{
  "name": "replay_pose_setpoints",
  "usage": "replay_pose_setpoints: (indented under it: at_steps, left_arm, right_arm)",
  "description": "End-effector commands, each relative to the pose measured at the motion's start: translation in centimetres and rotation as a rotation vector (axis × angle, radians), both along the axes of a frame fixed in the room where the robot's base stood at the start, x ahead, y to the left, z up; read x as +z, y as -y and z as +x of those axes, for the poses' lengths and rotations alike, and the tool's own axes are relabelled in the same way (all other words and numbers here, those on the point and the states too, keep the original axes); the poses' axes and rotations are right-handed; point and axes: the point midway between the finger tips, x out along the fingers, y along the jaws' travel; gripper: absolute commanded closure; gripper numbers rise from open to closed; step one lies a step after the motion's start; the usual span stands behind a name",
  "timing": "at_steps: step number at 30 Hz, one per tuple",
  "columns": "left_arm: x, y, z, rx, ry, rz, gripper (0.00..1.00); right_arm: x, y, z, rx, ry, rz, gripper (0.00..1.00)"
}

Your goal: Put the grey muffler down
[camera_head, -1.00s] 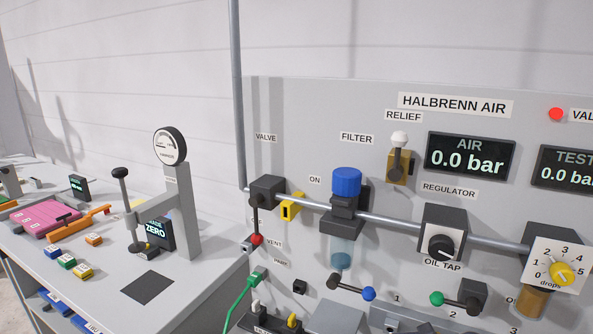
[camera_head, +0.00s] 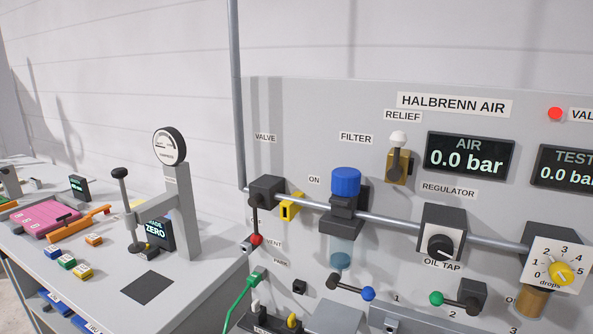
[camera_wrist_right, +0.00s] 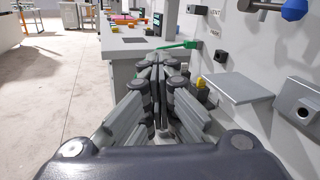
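My right gripper (camera_wrist_right: 158,65) shows in the right wrist view with its fingers brought together at the tips. I make out no grey muffler between them; the fingers would hide a small part there. I cannot pick out the grey muffler for certain in either view. In the head view, a small grey fitting (camera_head: 248,246) sits by the red-tipped valve lever near the VENT label, and a black block (camera_head: 299,286) is on the panel below the PARK label. Neither gripper shows in the head view, and my left gripper is in no view.
The grey air panel (camera_head: 290,120) fills the right side of the head view. The bench (camera_head: 190,295) at left carries a gauge stand (camera_head: 182,215), a dark square pad (camera_head: 147,287) and small coloured blocks. A grey shelf (camera_wrist_right: 235,88) juts from the panel right of my gripper.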

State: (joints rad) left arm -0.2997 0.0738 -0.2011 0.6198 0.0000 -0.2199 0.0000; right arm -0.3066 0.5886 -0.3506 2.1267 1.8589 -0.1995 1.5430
Motion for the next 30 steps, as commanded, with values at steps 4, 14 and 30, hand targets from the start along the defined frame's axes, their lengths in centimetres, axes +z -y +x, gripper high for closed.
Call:
replay_pose_setpoints:
  at_steps: [4, 14, 30]
  left_arm:
    - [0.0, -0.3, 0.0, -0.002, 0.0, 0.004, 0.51]
    - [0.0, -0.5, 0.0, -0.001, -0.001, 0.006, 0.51]
    - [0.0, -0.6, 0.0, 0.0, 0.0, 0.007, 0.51]
  right_arm:
    - [0.2, 2.2, -1.7, -0.168, -0.006, 0.001, 1.0]
    - [2.1, 8.7, -5.5, -0.538, -0.003, 0.0, 1.0]
    - [3.3, 10.8, -5.9, -0.76, 0.001, 0.0, 1.0]
